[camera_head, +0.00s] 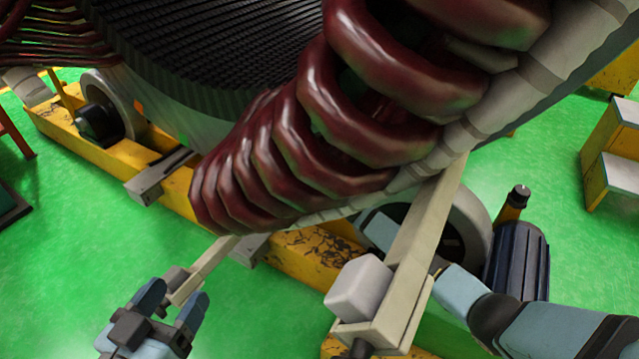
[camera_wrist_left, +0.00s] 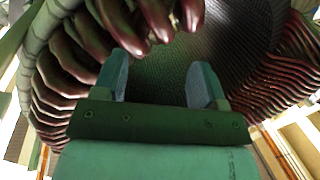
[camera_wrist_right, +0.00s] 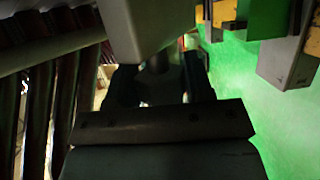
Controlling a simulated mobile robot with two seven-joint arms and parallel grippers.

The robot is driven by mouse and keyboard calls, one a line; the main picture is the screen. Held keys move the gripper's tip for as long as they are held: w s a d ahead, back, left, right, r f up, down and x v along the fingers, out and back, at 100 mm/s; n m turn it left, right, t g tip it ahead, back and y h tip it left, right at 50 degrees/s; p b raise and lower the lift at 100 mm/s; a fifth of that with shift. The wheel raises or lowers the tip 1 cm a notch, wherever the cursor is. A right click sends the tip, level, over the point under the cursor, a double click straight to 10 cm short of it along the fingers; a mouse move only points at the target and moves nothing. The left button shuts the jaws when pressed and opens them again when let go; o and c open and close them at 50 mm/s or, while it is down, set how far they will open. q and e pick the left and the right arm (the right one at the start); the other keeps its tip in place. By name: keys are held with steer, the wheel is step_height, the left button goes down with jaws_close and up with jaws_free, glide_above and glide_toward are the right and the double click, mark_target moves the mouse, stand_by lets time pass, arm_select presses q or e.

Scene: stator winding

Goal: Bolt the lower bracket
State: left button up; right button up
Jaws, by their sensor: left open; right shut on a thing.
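A long beige bracket (camera_head: 425,225) slopes down from the rim of the red coils, with a grey block (camera_head: 357,287) and a dark bolt-like end (camera_head: 362,348) at its near end. A smaller beige bracket (camera_head: 205,265) stands to the left. I cannot tell which is the lower bracket. My left gripper (camera_head: 172,298) is open and empty, near the smaller bracket's end. My right gripper (camera_wrist_right: 160,75) is behind the long bracket, shut on a small dark part (camera_wrist_right: 157,62) below a pale block (camera_wrist_right: 140,25). The bracket hides much of this grip.
The large stator with red coils (camera_head: 300,130) fills the upper middle. It stands over a yellow frame (camera_head: 290,262) with wheels. A dark blue motor-like cylinder (camera_head: 516,262) stands close to my right arm. Yellow-and-grey steps (camera_head: 612,150) are at the right. Green floor is clear at lower left.

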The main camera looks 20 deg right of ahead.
steer(key=o, duration=0.9)
steer(key=shift+s+d, duration=0.1)
steer(key=shift+s, duration=0.1)
arm_select(q)
steer(key=shift+n+t, duration=0.6)
steer(key=shift+n, duration=0.3)
steer(key=r+p, duration=0.2)
steer(key=s+r+p, duration=0.1)
steer(key=r+p, duration=0.1)
steer(key=p, duration=0.1)
steer(key=shift+d+r, duration=0.15)
steer(key=shift+r, duration=0.25)
arm_select(e)
steer(key=v, duration=1.3)
steer(key=shift+s+r, duration=0.1)
steer(key=shift+s, duration=0.1)
